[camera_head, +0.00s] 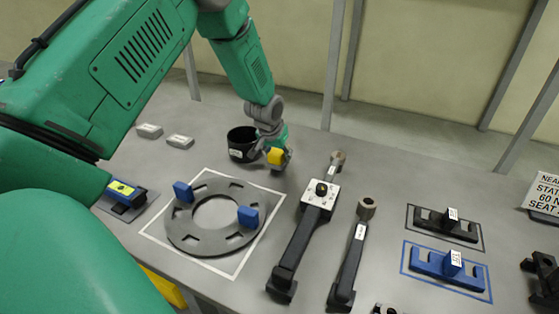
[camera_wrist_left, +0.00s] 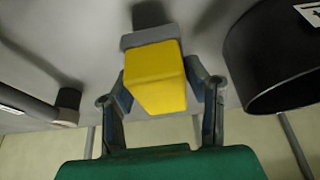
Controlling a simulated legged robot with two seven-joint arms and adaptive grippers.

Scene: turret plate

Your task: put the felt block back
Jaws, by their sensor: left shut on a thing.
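My left gripper (camera_head: 273,150) is at the back of the table, just right of a black cup. It is shut on a yellow block with a grey layer on one side, which looks like the felt block (camera_head: 275,156). In the left wrist view the block (camera_wrist_left: 155,77) sits between the two fingers of the gripper (camera_wrist_left: 163,105), its grey side facing away from the palm. The block looks close to the table top; I cannot tell whether it touches. My right gripper is not in view.
The black cup (camera_head: 241,143) stands close left of the gripper. A grey slotted ring plate (camera_head: 190,236) with blue blocks lies in a white outline. Black-handled wrenches (camera_head: 297,245) lie to the right. Blue (camera_head: 432,265) and black (camera_head: 432,222) holders sit further right.

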